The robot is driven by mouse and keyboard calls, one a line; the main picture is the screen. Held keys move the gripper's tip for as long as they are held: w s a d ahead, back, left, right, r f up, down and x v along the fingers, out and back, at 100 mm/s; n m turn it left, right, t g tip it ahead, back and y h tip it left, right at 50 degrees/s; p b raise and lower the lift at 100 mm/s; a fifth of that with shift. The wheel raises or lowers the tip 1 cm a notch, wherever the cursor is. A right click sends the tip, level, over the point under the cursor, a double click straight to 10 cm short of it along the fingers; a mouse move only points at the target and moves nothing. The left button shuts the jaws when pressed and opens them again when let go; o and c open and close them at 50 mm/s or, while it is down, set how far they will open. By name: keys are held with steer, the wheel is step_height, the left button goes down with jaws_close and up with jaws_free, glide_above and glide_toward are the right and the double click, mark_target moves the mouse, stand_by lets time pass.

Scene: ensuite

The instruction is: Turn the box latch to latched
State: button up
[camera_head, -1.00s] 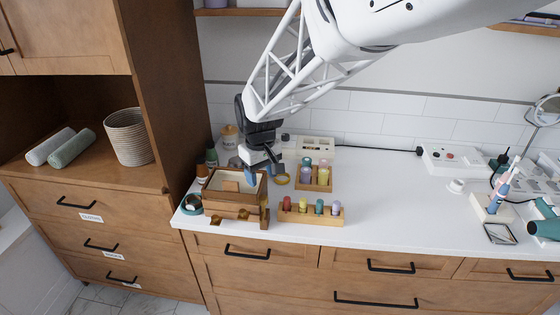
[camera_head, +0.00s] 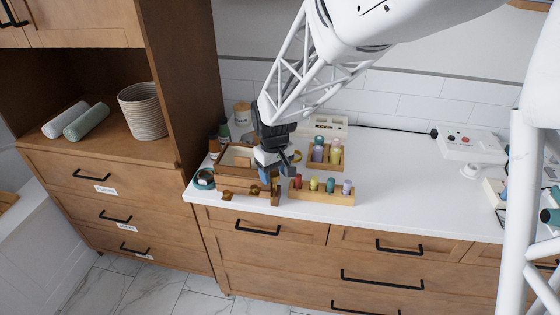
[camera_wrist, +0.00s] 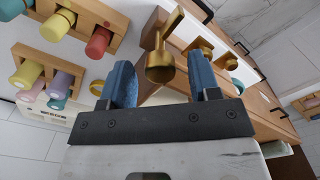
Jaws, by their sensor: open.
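The wooden box (camera_head: 237,184) sits at the left end of the white counter, near its front edge. Brass fittings (camera_head: 227,196) show along its front. In the wrist view a brass latch handle (camera_wrist: 161,66) points between my fingers, with a wooden plate behind it. More brass knobs (camera_wrist: 201,55) lie to its right. My gripper (camera_head: 271,178) is at the box's front right corner, fingers pointing down. In the wrist view my gripper (camera_wrist: 161,80) is open, one blue fingertip on each side of the handle, with gaps showing. Contact cannot be told. My gripper hides part of the box's right side.
A wooden rack of coloured pegs (camera_head: 322,192) stands close to the right of the box. Another peg holder (camera_head: 325,154) is behind it. A teal tape roll (camera_head: 204,179) lies left of the box, with bottles behind.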

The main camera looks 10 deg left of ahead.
steer(key=shift+c, duration=0.3)
steer(key=c, duration=0.9)
steer(key=shift+o, duration=0.2)
steer(key=shift+m, duration=2.9)
steer(key=o, duration=0.9)
steer(key=shift+r, duration=0.15)
